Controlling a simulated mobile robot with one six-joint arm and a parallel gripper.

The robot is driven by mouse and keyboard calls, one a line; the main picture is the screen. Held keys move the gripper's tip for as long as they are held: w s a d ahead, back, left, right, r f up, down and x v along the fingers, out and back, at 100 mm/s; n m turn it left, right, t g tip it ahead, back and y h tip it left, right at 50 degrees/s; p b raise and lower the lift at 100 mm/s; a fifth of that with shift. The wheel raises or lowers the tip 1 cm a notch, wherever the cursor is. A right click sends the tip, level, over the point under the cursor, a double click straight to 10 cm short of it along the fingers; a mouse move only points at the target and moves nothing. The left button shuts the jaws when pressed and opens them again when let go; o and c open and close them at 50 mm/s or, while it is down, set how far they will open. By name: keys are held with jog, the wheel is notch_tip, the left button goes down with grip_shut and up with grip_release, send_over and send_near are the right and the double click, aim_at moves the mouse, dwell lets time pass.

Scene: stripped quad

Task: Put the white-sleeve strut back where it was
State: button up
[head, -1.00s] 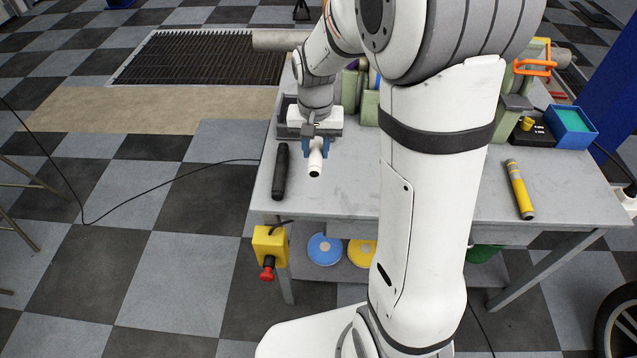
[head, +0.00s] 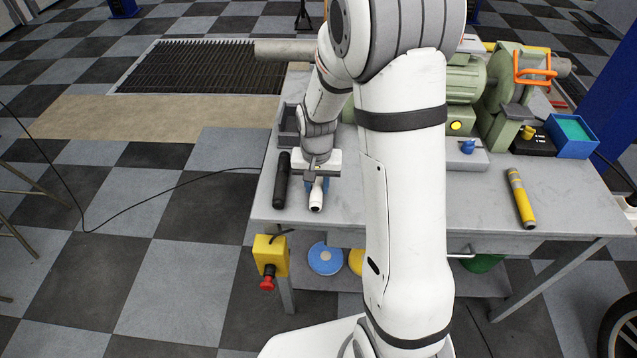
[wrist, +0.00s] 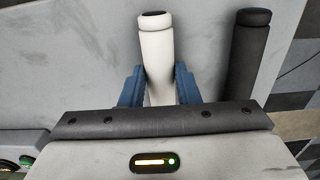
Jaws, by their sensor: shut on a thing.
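The white-sleeve strut (head: 316,204) is in my gripper (head: 317,184), low over the left part of the grey bench (head: 345,205). In the wrist view the blue fingers (wrist: 158,84) are shut around the white strut (wrist: 156,52), one on each side. Its dark-capped end sticks out past the fingertips. Whether it touches the bench top I cannot tell. A black strut (head: 281,182) lies on the bench just left of it in the head view; in the wrist view this black strut (wrist: 248,50) is on the right, roughly parallel and apart.
A yellow strut (head: 520,198) lies on the right of the bench. A green grinder (head: 497,93), a blue tray (head: 571,134) and a dark bin (head: 289,127) stand towards the back. An emergency-stop box (head: 270,256) hangs at the front left corner.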

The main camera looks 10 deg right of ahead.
aim_at(317, 186)
jog(key=o, duration=1)
jog(key=shift+f, duration=0.1)
notch_tip(317, 186, up, 11)
jog(key=s+r+n+t, duration=0.1)
jog(key=s+r, duration=0.1)
jog(key=s, duration=0.4)
jog(key=s+d+r+n, duration=0.1)
jog(key=s+r, duration=0.2)
jog(key=s, duration=0.3)
jog(key=s+r+n+t, duration=0.1)
jog(key=s+r, duration=0.1)
jog(key=s, duration=0.4)
jog(key=shift+s+d+r+n+t+p, duration=0.1)
jog(key=shift+d+r+n+t+p, duration=0.1)
jog(key=shift+r+n+t+p, duration=0.1)
